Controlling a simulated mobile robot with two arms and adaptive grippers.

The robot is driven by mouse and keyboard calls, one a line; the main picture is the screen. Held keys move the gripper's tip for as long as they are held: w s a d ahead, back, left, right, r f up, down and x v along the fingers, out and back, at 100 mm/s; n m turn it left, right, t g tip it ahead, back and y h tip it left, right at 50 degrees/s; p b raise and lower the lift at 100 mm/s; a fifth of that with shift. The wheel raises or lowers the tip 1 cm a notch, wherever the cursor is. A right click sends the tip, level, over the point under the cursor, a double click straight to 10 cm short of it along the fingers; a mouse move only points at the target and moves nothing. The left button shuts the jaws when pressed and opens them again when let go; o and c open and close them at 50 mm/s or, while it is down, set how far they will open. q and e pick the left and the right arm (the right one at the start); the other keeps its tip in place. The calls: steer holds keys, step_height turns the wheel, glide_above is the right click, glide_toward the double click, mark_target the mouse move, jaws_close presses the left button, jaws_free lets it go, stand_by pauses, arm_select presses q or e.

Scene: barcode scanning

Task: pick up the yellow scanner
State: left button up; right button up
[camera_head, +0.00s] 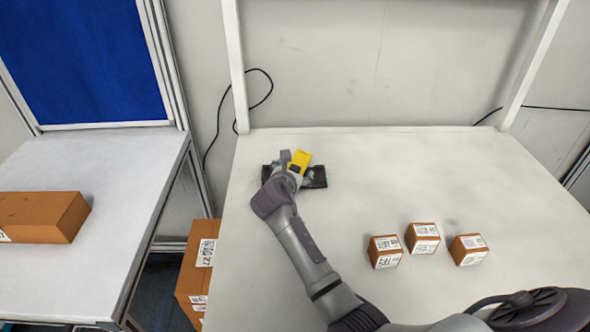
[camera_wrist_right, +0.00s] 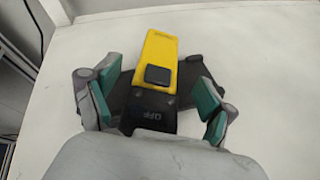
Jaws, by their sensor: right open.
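The yellow scanner (camera_head: 302,158) sits at the far left of the white table, on a dark holder (camera_head: 318,178). In the right wrist view the yellow scanner (camera_wrist_right: 158,62) has a black button and a black lower part marked OFF. The dark holder (camera_wrist_right: 192,72) shows behind it. My right gripper (camera_head: 291,163) reaches over the scanner and hides part of it in the head view. In the wrist view my right gripper (camera_wrist_right: 158,95) is open, with one green-padded finger on each side of the scanner and gaps between. My left gripper is not in view.
Three small brown boxes with labels (camera_head: 387,251), (camera_head: 423,237), (camera_head: 468,249) stand on the right part of the white table (camera_head: 420,170). A larger brown box (camera_head: 45,215) lies on the left table (camera_head: 110,180). Brown cartons (camera_head: 195,270) stand between the tables.

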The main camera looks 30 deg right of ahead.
mark_target(296, 166)
steer(key=x, duration=0.3)
steer(key=shift+w+d+f, duration=0.1)
steer(key=shift+w+d, duration=0.1)
steer(key=shift+c, duration=1)
steer(key=c, duration=1.2)
steer(key=shift+c, duration=0.2)
